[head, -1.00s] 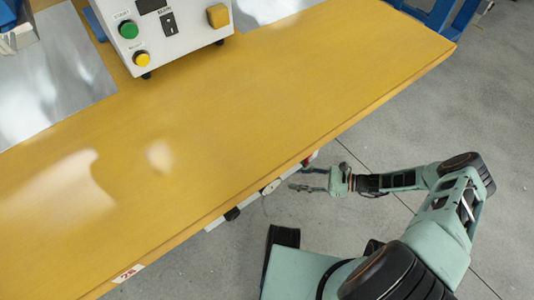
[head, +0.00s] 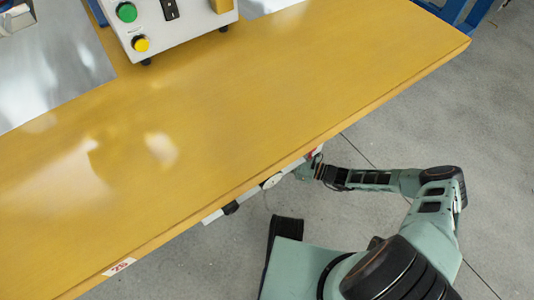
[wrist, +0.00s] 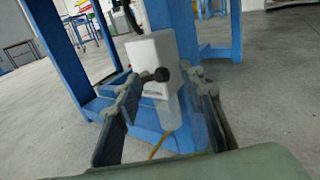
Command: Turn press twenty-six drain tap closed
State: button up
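The number 26 label (head: 119,266) is on the front edge of the yellow bench. Below that edge, a small red part (head: 316,152) shows at the right end of a white rail (head: 212,217); I cannot tell whether it is the tap. My gripper (wrist: 164,84) is open, its two fingers on either side of a white box (wrist: 151,52) with small print and a dark round knob (wrist: 161,74). The knob sits between the fingertips with gaps visible. In the head view my gripper is at the bench edge, its fingers mostly hidden under it.
The rail also carries a white round dial (head: 271,181) and a black knob (head: 231,208). The yellow bench top (head: 230,110) overhangs them. A control box (head: 185,18) with green and yellow buttons stands on it. Blue legs (wrist: 175,20) stand behind the white box. Grey floor is open at right.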

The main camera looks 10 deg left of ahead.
jog(key=shift+a, duration=0.35)
jog(key=shift+w, duration=0.1)
grip_shut()
